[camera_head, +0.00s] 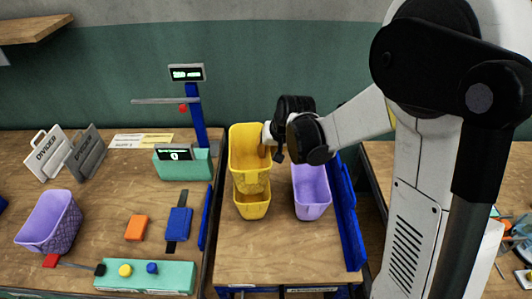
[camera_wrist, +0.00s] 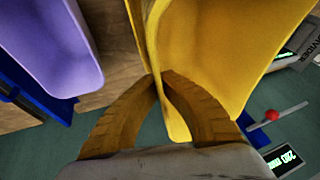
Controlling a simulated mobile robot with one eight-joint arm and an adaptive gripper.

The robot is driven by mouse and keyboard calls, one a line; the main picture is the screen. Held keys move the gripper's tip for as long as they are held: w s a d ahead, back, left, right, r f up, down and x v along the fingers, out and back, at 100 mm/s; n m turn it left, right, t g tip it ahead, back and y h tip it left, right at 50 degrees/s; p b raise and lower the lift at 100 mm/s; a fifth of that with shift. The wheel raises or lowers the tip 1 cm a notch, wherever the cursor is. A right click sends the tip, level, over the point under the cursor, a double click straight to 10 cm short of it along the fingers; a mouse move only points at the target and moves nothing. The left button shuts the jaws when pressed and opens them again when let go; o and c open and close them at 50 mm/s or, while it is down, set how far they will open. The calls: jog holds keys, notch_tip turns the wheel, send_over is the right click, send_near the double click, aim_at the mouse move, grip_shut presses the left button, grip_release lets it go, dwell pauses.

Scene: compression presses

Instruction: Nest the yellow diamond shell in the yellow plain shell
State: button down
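The yellow diamond shell (camera_head: 249,149) is in my gripper, open side up, with a textured outer wall. In the head view it overlaps the back of the yellow plain shell (camera_head: 252,206), which stands on the bench; the held shell looks raised, but the exact gap is unclear. My gripper (camera_head: 268,147) is at the held shell's right side. In the wrist view my gripper's fingers (camera_wrist: 160,82) close on the wall of the yellow diamond shell (camera_wrist: 225,50). The plain shell's inside is partly hidden.
A purple shell (camera_head: 311,190) stands just right of the plain shell. A blue rail (camera_head: 346,215) borders the bench's right side. A patterned purple shell (camera_head: 50,221), dividers (camera_head: 85,151) and a press with a blue column (camera_head: 197,115) are on the left bench. Bare wood lies in front of the plain shell.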

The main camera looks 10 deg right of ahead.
jog(key=shift+f, duration=0.15)
jog(key=shift+f+b, duration=1.35)
jog(key=shift+b, duration=0.1)
jog(key=shift+f, duration=0.15)
jog(key=shift+f+b, duration=1.1)
jog(key=shift+f, duration=0.05)
jog(key=c, duration=1.5)
grip_release()
jog(key=shift+c, duration=0.2)
jog(key=shift+r, duration=0.1)
